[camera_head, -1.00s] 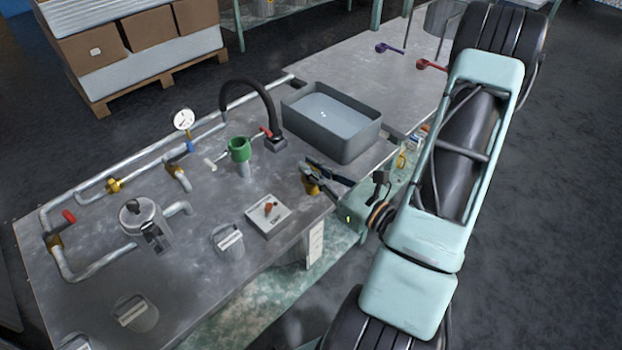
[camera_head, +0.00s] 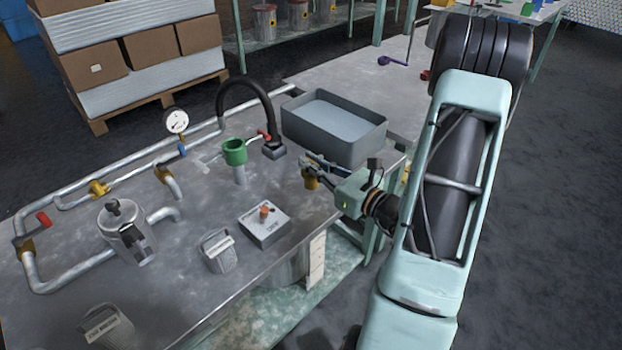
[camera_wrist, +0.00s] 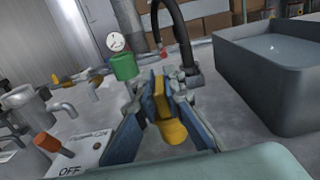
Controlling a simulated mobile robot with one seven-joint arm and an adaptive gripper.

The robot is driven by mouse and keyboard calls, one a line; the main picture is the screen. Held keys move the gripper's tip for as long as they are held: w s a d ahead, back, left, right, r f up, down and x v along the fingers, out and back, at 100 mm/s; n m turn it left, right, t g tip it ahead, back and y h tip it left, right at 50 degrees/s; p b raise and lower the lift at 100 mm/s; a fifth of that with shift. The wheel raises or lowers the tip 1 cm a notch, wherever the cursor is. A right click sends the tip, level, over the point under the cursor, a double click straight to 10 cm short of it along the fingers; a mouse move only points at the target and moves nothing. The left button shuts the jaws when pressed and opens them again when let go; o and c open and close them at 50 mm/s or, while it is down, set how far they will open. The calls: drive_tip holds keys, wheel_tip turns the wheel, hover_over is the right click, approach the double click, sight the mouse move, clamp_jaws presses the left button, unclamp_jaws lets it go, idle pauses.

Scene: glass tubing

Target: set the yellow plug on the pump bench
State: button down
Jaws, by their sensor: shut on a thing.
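The yellow plug (camera_wrist: 170,128) is between the fingers of my gripper (camera_wrist: 163,95) in the wrist view. My gripper is shut on it. In the head view my gripper (camera_head: 312,170) is over the right part of the pump bench (camera_head: 190,235), with the yellow plug (camera_head: 311,183) showing below its fingertips. The plug is very near the bench top; I cannot tell whether it touches. The fingers hide part of the plug.
A grey basin (camera_head: 335,135) stands just behind my gripper. A green funnel-like fitting (camera_head: 234,153) and a black hose (camera_head: 245,95) stand to the left. A switch box (camera_head: 264,226) is at front left. Bare bench lies between the box and my gripper.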

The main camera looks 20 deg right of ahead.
sight(311, 175)
drive_tip(key=shift+w+d+f, duration=0.1)
drive_tip(key=shift+w+f, duration=0.25)
drive_tip(key=shift+f, duration=0.1)
drive_tip(key=f, duration=0.1)
drive_tip(key=f+b, duration=0.1)
drive_tip(key=f, duration=0.1)
drive_tip(key=shift+w+d+f+b, duration=0.15)
drive_tip(key=shift+w+f+b, duration=0.15)
drive_tip(key=shift+f, duration=0.1)
drive_tip(key=shift+s+r, duration=0.1)
drive_tip(key=c, duration=2.5)
unclamp_jaws()
drive_tip(key=shift+f, duration=0.2)
drive_tip(key=o, duration=0.5)
drive_tip(key=shift+r, duration=0.1)
